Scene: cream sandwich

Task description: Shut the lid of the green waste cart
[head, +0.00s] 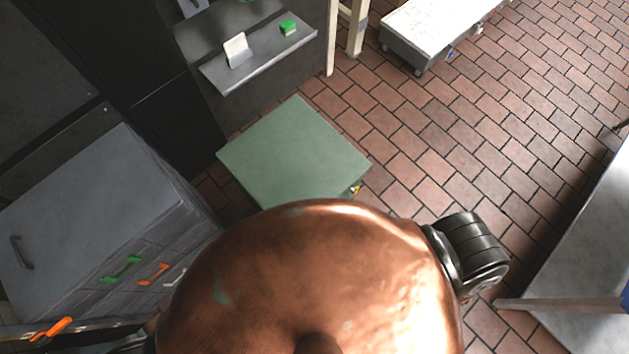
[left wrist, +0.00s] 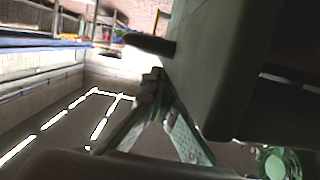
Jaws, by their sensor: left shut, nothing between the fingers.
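The green waste cart's flat, square green top (head: 295,150) shows beyond my copper-coloured body in the head view. It looks level, but its near edge is hidden by my body and I cannot tell whether there is a gap under it. In the left wrist view a large greyish-green panel (left wrist: 215,65), apparently the cart, fills the upper right, with a dark bar jutting left from it. My left gripper (left wrist: 152,78) is shut and empty, its tips close to the panel; I cannot tell whether they touch. Neither gripper shows in the head view.
A grey cabinet (head: 95,205) with coloured handles stands left of the cart. A dark unit with a grey shelf (head: 260,62) is behind it. A white-topped low cart (head: 440,30) stands at the back. The brick-tiled floor (head: 480,120) to the right is open, up to a metal table (head: 590,255).

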